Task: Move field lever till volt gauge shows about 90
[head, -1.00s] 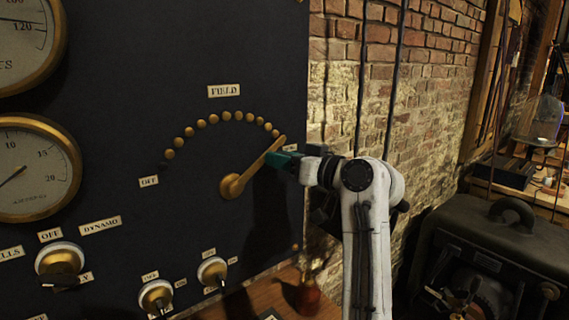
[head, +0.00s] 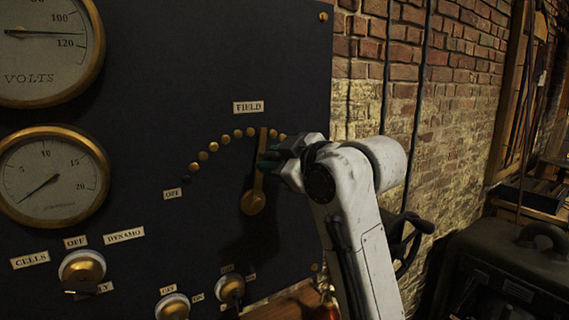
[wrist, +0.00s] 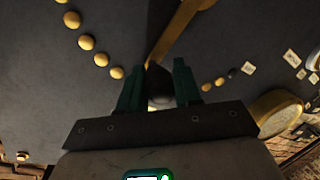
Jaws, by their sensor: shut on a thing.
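The field lever (head: 258,180) is a brass arm on the dark panel, pivoting at its round lower end. It points almost straight up, below the FIELD label (head: 248,107), with its tip at the arc of brass studs (head: 227,139). My gripper (head: 272,158) comes from the right, its green fingers at the lever's upper part. In the wrist view, my gripper (wrist: 155,78) is shut on the lever's dark handle, with the brass arm (wrist: 180,30) running up behind it. The volt gauge (head: 42,60) at upper left has its needle between 100 and 120, near 110.
An ammeter (head: 50,175) sits below the volt gauge. A CELLS/OFF/DYNAMO switch (head: 82,268) and two smaller switches (head: 230,288) are low on the panel. A brick wall (head: 450,110) and a dark case (head: 510,260) are to the right.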

